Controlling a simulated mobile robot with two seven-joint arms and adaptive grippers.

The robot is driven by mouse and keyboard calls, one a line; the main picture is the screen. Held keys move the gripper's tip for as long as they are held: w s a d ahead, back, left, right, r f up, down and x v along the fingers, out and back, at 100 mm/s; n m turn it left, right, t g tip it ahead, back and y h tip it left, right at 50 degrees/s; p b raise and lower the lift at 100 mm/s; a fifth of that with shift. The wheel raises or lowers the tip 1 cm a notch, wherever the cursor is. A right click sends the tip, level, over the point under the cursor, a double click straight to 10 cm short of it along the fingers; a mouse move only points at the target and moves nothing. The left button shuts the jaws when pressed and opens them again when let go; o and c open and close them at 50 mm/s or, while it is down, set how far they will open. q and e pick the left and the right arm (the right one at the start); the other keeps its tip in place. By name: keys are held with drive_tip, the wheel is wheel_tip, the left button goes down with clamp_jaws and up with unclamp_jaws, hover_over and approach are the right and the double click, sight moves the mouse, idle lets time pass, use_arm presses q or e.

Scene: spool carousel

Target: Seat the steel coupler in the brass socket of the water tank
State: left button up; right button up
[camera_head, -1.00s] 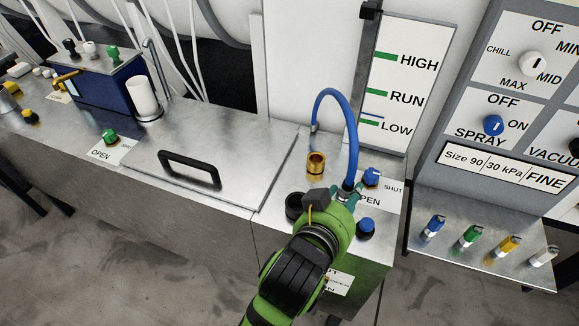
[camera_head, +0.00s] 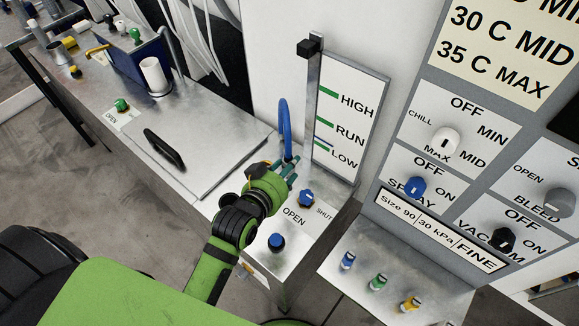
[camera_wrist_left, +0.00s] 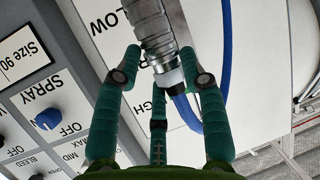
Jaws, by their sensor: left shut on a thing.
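My left gripper (camera_head: 284,172) is shut on the steel coupler, above the bench top behind the blue OPEN/SHUT knob (camera_head: 306,198). In the left wrist view the coupler (camera_wrist_left: 152,28) is a ribbed silver cylinder between the teal fingers (camera_wrist_left: 160,64). The blue hose (camera_head: 285,130) rises from the gripper in the head view; it also shows in the left wrist view (camera_wrist_left: 188,108). The brass socket cannot be seen, so I cannot tell whether the coupler touches it. My right gripper is out of view.
The level gauge (camera_head: 350,125) with HIGH, RUN and LOW marks stands behind the gripper. A dark-blue knob (camera_head: 276,242) is at the bench front. A lid with a black handle (camera_head: 164,148) lies left. The control panel (camera_head: 470,165) is right, above a shelf with colored fittings (camera_head: 378,281).

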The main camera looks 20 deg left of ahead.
use_arm(q)
drive_tip(key=shift+a, duration=0.25)
drive_tip(key=w+a+f, duration=0.1)
drive_tip(key=a+f+b, duration=0.1)
drive_tip(key=w+a+f, duration=0.1)
drive_tip(key=a, duration=0.1)
drive_tip(key=shift+w, duration=0.3)
drive_tip(key=w+a+f+b, duration=0.2)
drive_tip(key=b, duration=0.1)
drive_tip(key=w+a+f+b, duration=0.2)
drive_tip(key=a+b, duration=0.1)
drive_tip(key=b, duration=0.1)
drive_tip(key=shift+w+a, duration=0.1)
drive_tip(key=shift+w+a+f+b, duration=0.1)
drive_tip(key=shift+a+b, duration=0.15)
drive_tip(key=shift+b, duration=0.05)
wheel_tip(320, 180, down, 4)
drive_tip(key=b, duration=0.4)
drive_tip(key=shift+d+b, duration=0.1)
drive_tip(key=shift+b, duration=0.25)
